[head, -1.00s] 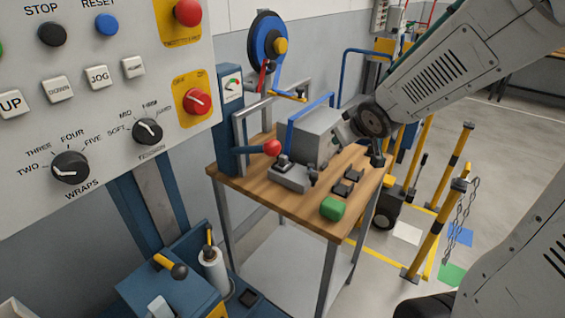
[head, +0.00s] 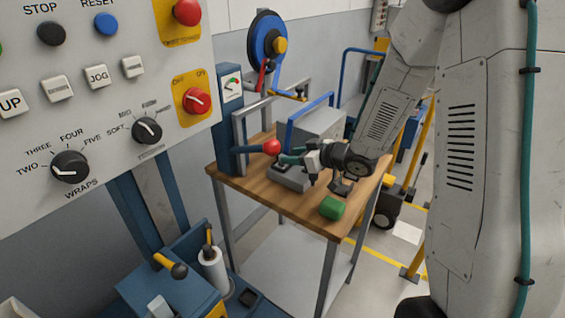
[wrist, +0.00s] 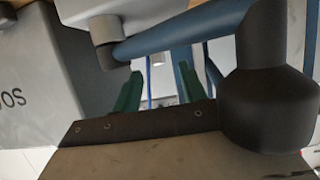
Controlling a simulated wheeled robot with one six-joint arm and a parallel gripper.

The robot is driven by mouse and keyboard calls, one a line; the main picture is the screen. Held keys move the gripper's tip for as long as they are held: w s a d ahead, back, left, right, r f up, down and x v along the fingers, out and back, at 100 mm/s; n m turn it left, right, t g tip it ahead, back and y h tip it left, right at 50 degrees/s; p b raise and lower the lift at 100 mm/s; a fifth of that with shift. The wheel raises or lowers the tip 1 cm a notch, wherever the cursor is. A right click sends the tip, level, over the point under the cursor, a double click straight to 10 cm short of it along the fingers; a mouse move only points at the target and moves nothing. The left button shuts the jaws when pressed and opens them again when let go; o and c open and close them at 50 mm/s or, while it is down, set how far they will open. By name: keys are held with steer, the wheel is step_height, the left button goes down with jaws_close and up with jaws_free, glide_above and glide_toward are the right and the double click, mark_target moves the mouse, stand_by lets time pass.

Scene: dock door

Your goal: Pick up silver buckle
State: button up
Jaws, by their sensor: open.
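I cannot make out a silver buckle for certain in either view. My gripper (head: 291,159) is over the wooden workbench, pointing left, its green fingertips close to the red ball knob (head: 272,147) and above the small grey block-like tool (head: 289,177). The gripper is open: in the wrist view the two green fingers (wrist: 159,88) stand apart with a gap between them. A small pale silvery piece (wrist: 157,59) shows beyond that gap; I cannot tell what it is. The arm and gripper hide part of the bench top.
A blue post with a gauge (head: 231,84) stands left. A control panel (head: 100,110) fills the near left.

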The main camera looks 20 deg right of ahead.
steer(key=x, duration=0.2)
steer(key=shift+w+a+f, duration=0.15)
steer(key=shift+w, duration=0.05)
jaws_close()
